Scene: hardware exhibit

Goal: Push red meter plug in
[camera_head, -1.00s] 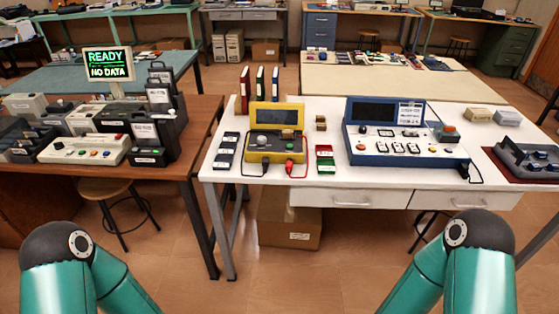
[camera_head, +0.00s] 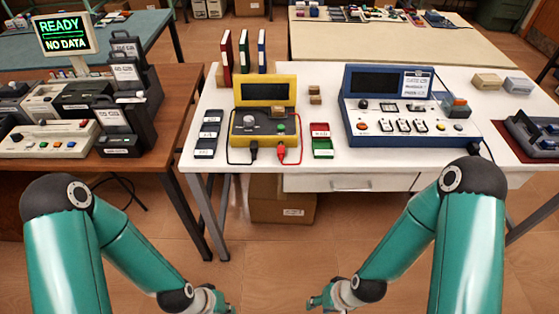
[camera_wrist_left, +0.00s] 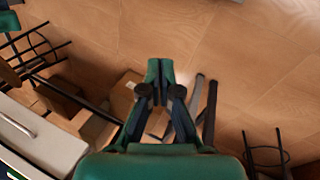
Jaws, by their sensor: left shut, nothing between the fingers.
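A yellow meter (camera_head: 265,122) with a dark screen stands near the left front of the white table. The red plug (camera_head: 281,155) is at its lower front edge with a red lead; I cannot tell how deep it sits. A black plug (camera_head: 254,150) is left of it. My left gripper (camera_wrist_left: 160,68) is shut and empty in the left wrist view, over the floor. My right gripper (camera_head: 316,302) is at the bottom of the head view, well in front of the table and apart from the plug; its finger state is unclear.
Red and green trays (camera_head: 322,141) lie right of the meter, dark trays (camera_head: 208,134) left. A blue console (camera_head: 403,105) stands further right. A cardboard box (camera_head: 283,208) is under the white table (camera_head: 300,180). A brown table (camera_head: 172,130) is at left.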

